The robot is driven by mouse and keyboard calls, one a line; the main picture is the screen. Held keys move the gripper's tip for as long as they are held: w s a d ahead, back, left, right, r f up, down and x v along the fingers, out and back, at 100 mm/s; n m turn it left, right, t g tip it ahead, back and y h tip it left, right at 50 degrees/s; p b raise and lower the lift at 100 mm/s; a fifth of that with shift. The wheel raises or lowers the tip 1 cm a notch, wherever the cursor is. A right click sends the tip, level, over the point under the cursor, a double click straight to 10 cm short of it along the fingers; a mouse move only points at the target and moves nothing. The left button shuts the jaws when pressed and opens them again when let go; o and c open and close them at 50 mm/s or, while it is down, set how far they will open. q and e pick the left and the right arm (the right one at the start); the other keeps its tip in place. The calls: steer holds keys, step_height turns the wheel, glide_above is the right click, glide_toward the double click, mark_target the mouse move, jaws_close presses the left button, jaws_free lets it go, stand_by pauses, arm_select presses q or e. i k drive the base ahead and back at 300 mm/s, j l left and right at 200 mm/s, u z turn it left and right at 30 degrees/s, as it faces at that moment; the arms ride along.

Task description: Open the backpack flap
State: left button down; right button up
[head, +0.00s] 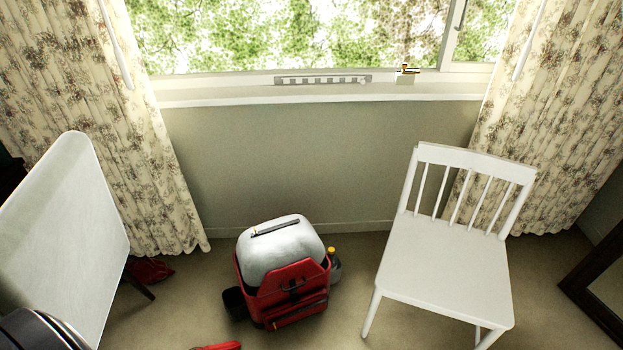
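A red backpack (294,302) stands on the carpet near the wall, a little left of the picture's middle. Its top is a pale grey-white flap (281,250) with a dark strip along it. A small dark handle or strap sits on the red front. Neither of my grippers is in view.
A white chair (445,262) stands to the right of the backpack. A pale chair back or panel (68,235) is at the left. A bottle (333,262) is beside the bag's right side, a dark pouch or cup (235,302) beside its left. A red object (220,346) lies at the bottom edge.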

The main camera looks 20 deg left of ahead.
mark_target(286, 252)
steer(key=u, duration=1)
